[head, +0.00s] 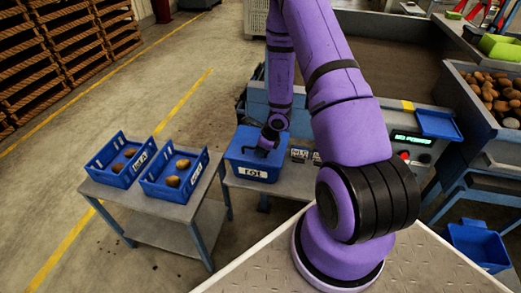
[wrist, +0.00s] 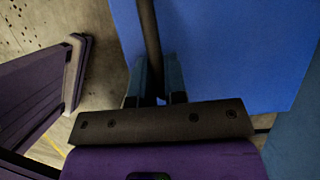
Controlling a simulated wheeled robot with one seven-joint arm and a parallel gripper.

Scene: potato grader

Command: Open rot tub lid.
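The rot tub (head: 252,171) is a blue tub with a white label, standing on a grey bench in the head view. Its blue lid (head: 246,140) lies on top and looks closed. In the wrist view the flat blue lid (wrist: 235,50) fills the upper right. A dark bar-like lid handle (wrist: 150,40) runs down the picture to my gripper (wrist: 157,84). The two fingers sit close on either side of the bar and appear shut on it. In the head view my gripper (head: 268,143) is at the lid, its fingers small and hard to make out.
Two blue crates (head: 122,160) (head: 174,175) with potatoes stand on a side table left of the tub. A control panel (head: 410,140) with a green display and red button is at right. A large potato bin (head: 490,95) stands further right. Open floor lies at left.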

